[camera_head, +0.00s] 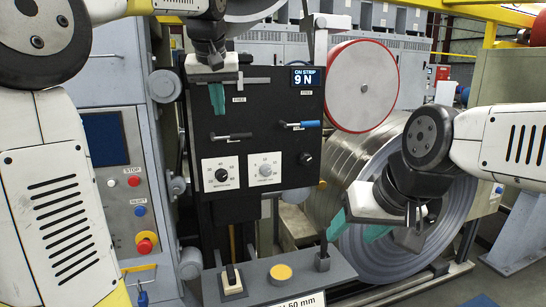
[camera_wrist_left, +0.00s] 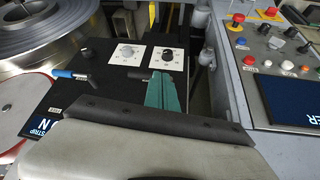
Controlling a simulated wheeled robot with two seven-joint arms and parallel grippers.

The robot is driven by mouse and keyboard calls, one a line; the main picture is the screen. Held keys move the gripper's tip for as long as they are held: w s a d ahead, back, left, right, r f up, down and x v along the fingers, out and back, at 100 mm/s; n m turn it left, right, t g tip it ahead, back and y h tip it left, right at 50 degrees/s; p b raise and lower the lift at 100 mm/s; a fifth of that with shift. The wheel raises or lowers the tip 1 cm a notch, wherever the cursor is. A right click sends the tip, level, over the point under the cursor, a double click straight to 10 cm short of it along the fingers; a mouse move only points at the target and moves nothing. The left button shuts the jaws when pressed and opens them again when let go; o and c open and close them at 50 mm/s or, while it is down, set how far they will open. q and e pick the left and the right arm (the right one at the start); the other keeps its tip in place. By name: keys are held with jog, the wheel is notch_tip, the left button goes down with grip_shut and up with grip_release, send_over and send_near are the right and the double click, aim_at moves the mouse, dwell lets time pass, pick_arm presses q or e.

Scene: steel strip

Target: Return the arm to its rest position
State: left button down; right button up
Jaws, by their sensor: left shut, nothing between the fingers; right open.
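My left gripper (camera_head: 217,98) hangs in front of the upper left of a black control panel (camera_head: 262,150). Its teal fingers are together and empty; they also show in the left wrist view (camera_wrist_left: 163,95), pointing toward the panel. A black-handled lever (camera_head: 230,136) is just below the fingertips in the head view. A blue-handled lever (camera_head: 305,124) is to the right and also shows in the left wrist view (camera_wrist_left: 65,73). My right gripper (camera_head: 360,230) is open and empty, in front of the large steel coil (camera_head: 455,225). Whether the left fingers touch the panel cannot be told.
A red-rimmed disc (camera_head: 362,86) stands behind. A grey cabinet (camera_head: 110,220) with a red emergency button (camera_head: 145,245) is at left. A grey ledge (camera_head: 300,275) lies below the panel.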

pick_arm(q)
jog(key=s+f+m+h, duration=0.1)
jog(key=s+f, duration=0.8)
jog(key=s, duration=0.3)
jog(key=s+f+m+h, duration=0.1)
jog(key=s+f, duration=0.9)
jog(key=s, duration=0.2)
jog(key=shift+s+f+h, duration=0.15)
jog(key=shift+s+h, duration=0.15)
